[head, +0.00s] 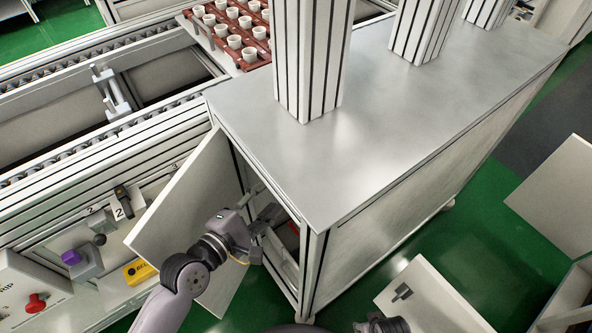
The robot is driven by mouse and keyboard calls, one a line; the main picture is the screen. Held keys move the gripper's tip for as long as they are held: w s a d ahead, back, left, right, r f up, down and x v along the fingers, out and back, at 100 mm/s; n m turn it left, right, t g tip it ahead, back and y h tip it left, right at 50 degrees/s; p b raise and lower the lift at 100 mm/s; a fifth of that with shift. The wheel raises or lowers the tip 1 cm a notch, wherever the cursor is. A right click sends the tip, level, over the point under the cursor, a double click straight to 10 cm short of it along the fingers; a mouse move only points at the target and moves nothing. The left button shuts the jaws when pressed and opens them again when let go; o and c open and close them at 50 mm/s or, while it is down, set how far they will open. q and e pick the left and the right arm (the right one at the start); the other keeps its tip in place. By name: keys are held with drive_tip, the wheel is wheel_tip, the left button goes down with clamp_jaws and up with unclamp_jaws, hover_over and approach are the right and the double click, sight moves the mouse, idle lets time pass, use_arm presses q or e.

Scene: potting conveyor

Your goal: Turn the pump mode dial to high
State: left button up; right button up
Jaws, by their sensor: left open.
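My left gripper (268,214) is at the open front of the metal cabinet (400,120), just inside the opening. Its jaws are open, and I see nothing held between them. The cabinet door (185,215) stands swung open to the left of my left arm. Inside the cabinet a small red part (294,228) shows dimly behind the gripper; the rest of the interior is mostly hidden. No dial that I can clearly read as the pump mode dial shows. My right gripper cannot be made out.
Controls line the conveyor side at left: a purple knob (71,257), a red button (36,303), a yellow box (138,271) and a black switch (122,194). A tray of white pots (236,60) stands at the back. Green floor (480,245) is free at right.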

use_arm(q)
drive_tip(key=b+x, duration=0.1)
drive_tip(key=x, duration=1.1)
drive_tip(key=shift+b, duration=0.3)
use_arm(e)
drive_tip(key=w+r, duration=0.2)
drive_tip(key=r, duration=0.1)
drive_tip(key=w+r, duration=0.1)
drive_tip(key=r, duration=0.1)
drive_tip(key=shift+a, duration=0.2)
use_arm(q)
drive_tip(key=shift+w+f, duration=0.1)
drive_tip(key=shift+c, duration=0.6)
clamp_jaws()
